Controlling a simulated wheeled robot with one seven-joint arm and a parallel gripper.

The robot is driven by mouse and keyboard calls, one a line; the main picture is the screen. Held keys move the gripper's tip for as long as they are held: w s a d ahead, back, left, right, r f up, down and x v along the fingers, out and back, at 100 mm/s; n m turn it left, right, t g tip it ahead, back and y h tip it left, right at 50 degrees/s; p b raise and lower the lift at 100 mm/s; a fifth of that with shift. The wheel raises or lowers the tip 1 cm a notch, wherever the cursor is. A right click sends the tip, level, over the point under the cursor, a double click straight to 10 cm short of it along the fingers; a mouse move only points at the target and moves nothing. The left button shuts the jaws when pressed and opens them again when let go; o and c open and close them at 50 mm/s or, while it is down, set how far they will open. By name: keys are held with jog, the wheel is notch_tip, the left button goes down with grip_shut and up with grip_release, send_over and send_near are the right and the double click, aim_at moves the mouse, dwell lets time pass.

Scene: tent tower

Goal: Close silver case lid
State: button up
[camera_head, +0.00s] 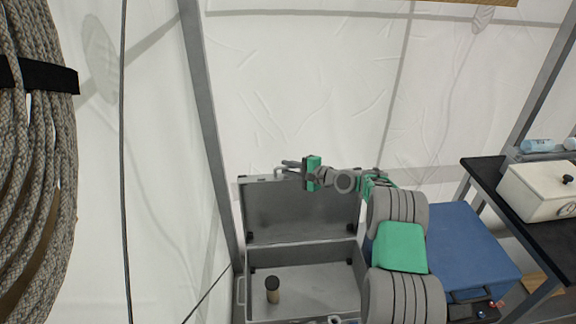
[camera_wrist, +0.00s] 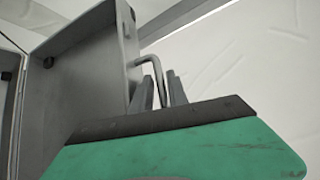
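The silver case (camera_head: 305,290) stands open on the floor in the head view. Its lid (camera_head: 300,212) is upright at the back, its inner side facing me. My gripper (camera_head: 288,167) is at the top edge of the lid, left of its middle, by the metal handle (camera_head: 279,171). In the wrist view the lid (camera_wrist: 85,70) fills the left, and the bent handle (camera_wrist: 150,61) reaches between my two fingers (camera_wrist: 160,88). The fingers stand apart with the handle between them; firm contact is not clear. My arm hides the case's right side.
A dark-topped cylinder (camera_head: 272,290) stands inside the case at the left. A blue box (camera_head: 455,245) is right of the case, beside a black table (camera_head: 490,172) with a white cooler (camera_head: 540,190). A grey tent pole (camera_head: 207,120) rises at the left, near a large rope coil (camera_head: 35,150).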

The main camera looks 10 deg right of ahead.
jog(key=shift+w+a, duration=0.15)
grip_shut()
dwell(1.4)
